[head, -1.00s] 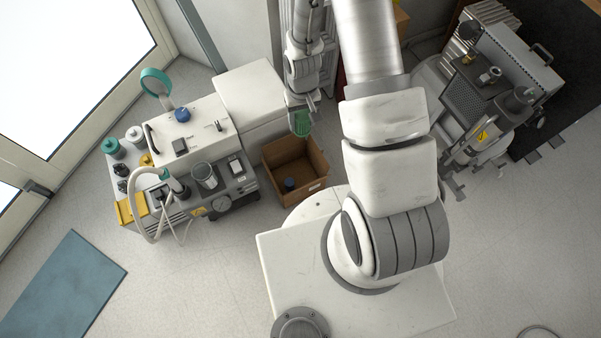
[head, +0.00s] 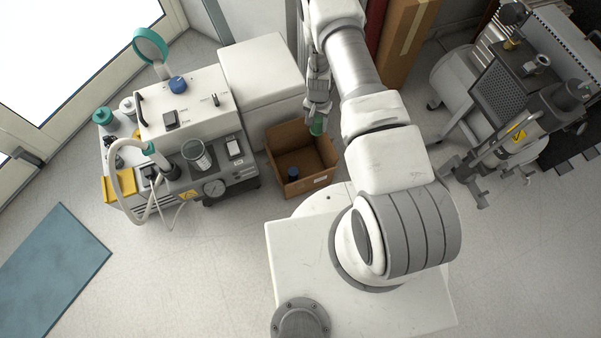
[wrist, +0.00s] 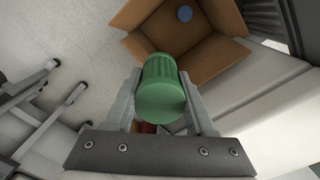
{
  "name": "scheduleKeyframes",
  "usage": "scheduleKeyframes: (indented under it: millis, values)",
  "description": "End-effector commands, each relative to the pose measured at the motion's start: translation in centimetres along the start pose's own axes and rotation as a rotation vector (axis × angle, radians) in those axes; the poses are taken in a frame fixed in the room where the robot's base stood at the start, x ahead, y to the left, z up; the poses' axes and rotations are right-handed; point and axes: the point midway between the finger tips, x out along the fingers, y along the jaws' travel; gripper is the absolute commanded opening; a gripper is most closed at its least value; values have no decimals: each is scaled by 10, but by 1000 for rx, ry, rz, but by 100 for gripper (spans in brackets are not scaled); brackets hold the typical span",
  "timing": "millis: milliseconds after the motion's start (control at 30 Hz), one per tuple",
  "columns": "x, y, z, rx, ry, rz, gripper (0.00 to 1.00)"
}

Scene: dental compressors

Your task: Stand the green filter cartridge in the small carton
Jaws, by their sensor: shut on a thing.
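The green filter cartridge (wrist: 161,88) is held between the two fingers of my gripper (wrist: 163,85) in the wrist view. In the head view the cartridge (head: 317,127) shows as a small green shape under my gripper (head: 318,112), partly hidden by it. The small carton (head: 311,185) is open-topped and stands on the floor. The cartridge is above the carton's far right edge in the head view. In the wrist view the carton (wrist: 216,60) lies beyond the cartridge. A blue round thing (head: 293,173) is inside the carton, also seen in the wrist view (wrist: 185,13).
A white compressor unit (head: 185,110) with a hose, a gauge and a beaker stands left of the carton. A white box (head: 262,75) is behind it. A grey machine (head: 500,95) stands at the right. A blue mat (head: 50,265) lies on open floor.

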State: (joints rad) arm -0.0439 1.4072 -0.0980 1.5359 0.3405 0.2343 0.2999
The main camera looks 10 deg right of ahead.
Motion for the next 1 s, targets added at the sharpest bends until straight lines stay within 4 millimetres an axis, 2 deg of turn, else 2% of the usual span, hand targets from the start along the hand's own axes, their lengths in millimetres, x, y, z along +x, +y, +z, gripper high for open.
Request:
scheduleKeyframes:
  millis: [33,100,400,500,600,867,1000]
  values:
    - [32,-1,-1,29,0,2,0]
    - [60,-1,-3,74,1,2,0]
    - [178,-4,-3,247,4,-8,0]
    - [211,-5,-1,296,4,-14,0]
    - [235,-5,2,331,4,-21,0]
    - [270,-6,7,374,1,-28,0]
    - [300,-7,8,374,1,-29,0]
